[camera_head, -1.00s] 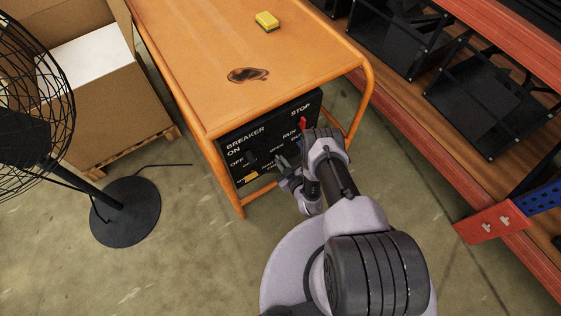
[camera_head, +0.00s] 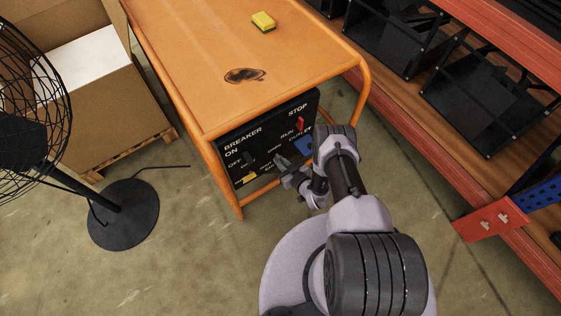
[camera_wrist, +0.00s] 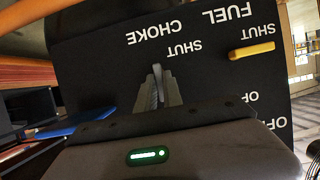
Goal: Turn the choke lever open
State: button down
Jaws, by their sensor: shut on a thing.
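The black control panel (camera_head: 238,158) is on the front of the orange generator. In the wrist view the panel (camera_wrist: 100,62) appears upside down, with CHOKE, FUEL and SHUT lettering. My gripper (camera_head: 283,164) is at the lower part of the panel, below the outlet. In the wrist view my gripper (camera_wrist: 159,80) has its fingers close together below the CHOKE and SHUT labels, shut on the choke lever.
A red run/stop lever (camera_head: 300,123) and a blue outlet (camera_head: 303,146) are close to my wrist. The generator's orange top (camera_head: 190,60) holds a yellow sponge (camera_head: 263,22). A black fan (camera_head: 125,212) stands left; a shelf rack (camera_head: 420,125) stands right.

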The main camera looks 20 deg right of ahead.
jog(key=shift+w+r, duration=0.1)
jog(key=c, duration=1.5)
grip_release()
jog(key=p+v, duration=0.6)
jog(key=v, duration=1.1)
jog(key=shift+s+p, duration=0.25)
jog(key=shift+p, duration=0.15)
